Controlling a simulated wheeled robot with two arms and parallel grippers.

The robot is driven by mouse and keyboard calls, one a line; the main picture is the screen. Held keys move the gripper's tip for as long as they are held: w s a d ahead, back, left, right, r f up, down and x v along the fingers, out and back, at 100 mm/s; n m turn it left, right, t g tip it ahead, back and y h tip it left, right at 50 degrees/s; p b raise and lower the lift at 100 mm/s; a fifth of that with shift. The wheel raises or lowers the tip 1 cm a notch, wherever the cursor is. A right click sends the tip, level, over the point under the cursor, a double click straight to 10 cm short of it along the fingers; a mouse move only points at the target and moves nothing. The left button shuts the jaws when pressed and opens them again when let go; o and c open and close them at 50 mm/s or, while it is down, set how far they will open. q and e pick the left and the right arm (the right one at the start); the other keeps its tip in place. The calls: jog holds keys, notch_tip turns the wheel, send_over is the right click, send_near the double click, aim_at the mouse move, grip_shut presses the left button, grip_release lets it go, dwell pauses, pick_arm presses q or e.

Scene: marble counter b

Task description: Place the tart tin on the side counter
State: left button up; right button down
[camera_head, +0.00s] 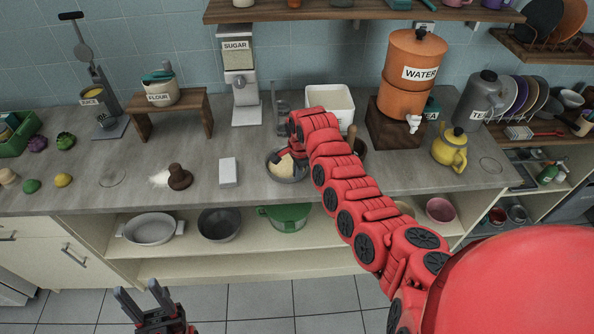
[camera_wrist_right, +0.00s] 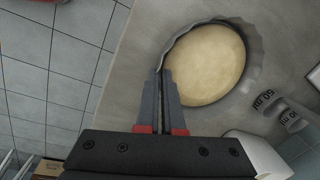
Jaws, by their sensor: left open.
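The tart tin (camera_head: 291,179) is a grey fluted tin filled with pale dough, on the grey counter (camera_head: 225,200). It also fills the upper right of the right wrist view (camera_wrist_right: 254,62). My right gripper (camera_head: 282,155) reaches over to the tin's left side. In the right wrist view its fingers (camera_wrist_right: 162,72) are close together at the rim, with the thin wall between them. My left gripper (camera_head: 143,300) is open and empty, low in front of the cabinets. I cannot tell which surface is the side counter.
A white box (camera_head: 228,172), a dark stamp-like object (camera_head: 179,177) and spilled powder are left of the tin. A white bin (camera_head: 331,101), orange water dispenser (camera_head: 411,75) and yellow kettle (camera_head: 450,149) stand behind and right. Shelves below hold bowls (camera_head: 219,225).

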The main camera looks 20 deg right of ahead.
jog(key=c, duration=1.1)
grip_release()
jog(key=shift+o, duration=0.2)
